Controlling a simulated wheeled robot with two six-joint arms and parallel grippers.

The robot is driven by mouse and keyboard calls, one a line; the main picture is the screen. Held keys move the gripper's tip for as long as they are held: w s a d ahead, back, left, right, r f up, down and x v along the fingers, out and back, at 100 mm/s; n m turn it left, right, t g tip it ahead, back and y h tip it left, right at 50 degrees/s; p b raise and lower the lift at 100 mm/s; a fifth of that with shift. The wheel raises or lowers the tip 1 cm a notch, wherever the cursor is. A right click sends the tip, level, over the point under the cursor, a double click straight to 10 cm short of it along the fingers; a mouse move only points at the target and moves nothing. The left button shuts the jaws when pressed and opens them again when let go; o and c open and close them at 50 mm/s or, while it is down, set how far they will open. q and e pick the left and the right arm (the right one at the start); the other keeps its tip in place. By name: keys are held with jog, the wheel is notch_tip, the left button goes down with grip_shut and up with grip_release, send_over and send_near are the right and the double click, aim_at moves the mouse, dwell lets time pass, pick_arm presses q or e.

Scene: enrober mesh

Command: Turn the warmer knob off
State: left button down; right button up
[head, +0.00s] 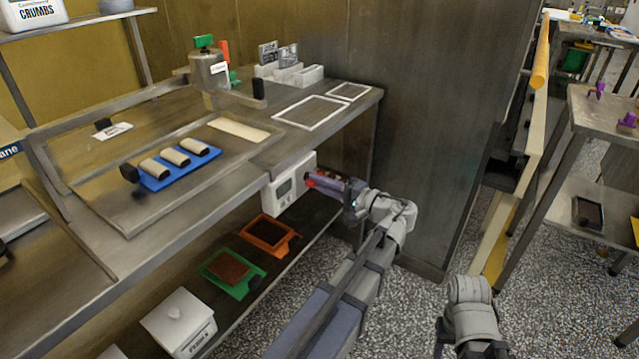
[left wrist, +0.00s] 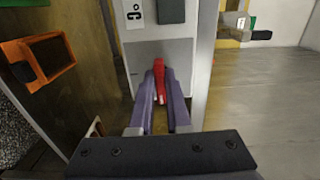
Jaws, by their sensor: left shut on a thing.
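The warmer's control box (head: 280,196) is white with a dark display and hangs at the front edge of the steel table. In the left wrist view the box (left wrist: 172,56) shows its pale face with a red knob (left wrist: 159,76). My left gripper (head: 318,181) reaches the box from the right. Its two purple fingers (left wrist: 159,92) are shut on the red knob, one on each side, and hide part of it. The knob stands roughly upright in the wrist picture. My right gripper is not in view; only part of the right arm shows at the lower right.
The steel table (head: 190,222) carries a blue tray (head: 180,180) with several dark-and-cream pieces. The shelf below holds an orange tray (head: 290,243), a green tray (head: 240,292) and a white lidded box (head: 160,325). A dark panel (head: 430,120) stands behind my left arm.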

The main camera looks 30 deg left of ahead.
pick_arm(q)
jog(key=c, duration=0.9)
grip_release()
jog(key=shift+d, duration=0.1)
jog(key=d, duration=0.7)
jog(key=shift+s+d, duration=0.3)
jog(key=shift+s, duration=0.05)
